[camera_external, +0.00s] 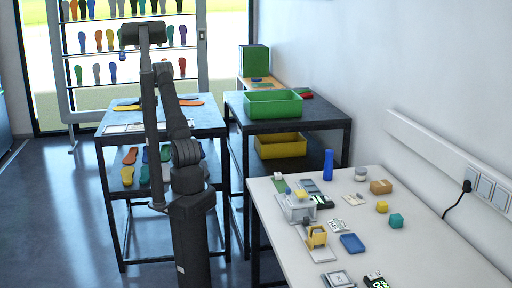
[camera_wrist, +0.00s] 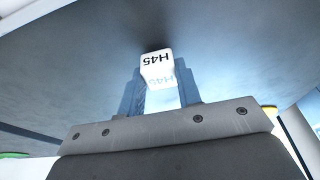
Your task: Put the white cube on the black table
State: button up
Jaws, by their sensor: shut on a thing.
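In the external view, a dark-topped table (camera_external: 335,117) with a black frame stands behind and right of my arm. The cube and my fingertips cannot be made out there.
The dark table carries a green bin (camera_external: 272,104), with a yellow bin (camera_external: 281,145) below. A second table (camera_external: 205,114) with insoles stands behind my arm. A white worktable (camera_external: 440,262) at the right holds several small devices and blocks. An insole rack (camera_external: 94,71) stands at the back.

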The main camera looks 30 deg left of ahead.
jog(key=shift+f, duration=0.2)
jog(key=o, duration=0.9)
jog(key=shift+o, duration=0.2)
jog(key=v, duration=1.2)
jog(key=x, duration=1.1)
jog(key=shift+w+a+f, duration=0.15)
jog(key=shift+f, duration=0.25)
jog(key=shift+r, duration=1.95)
jog(key=shift+f, duration=0.1)
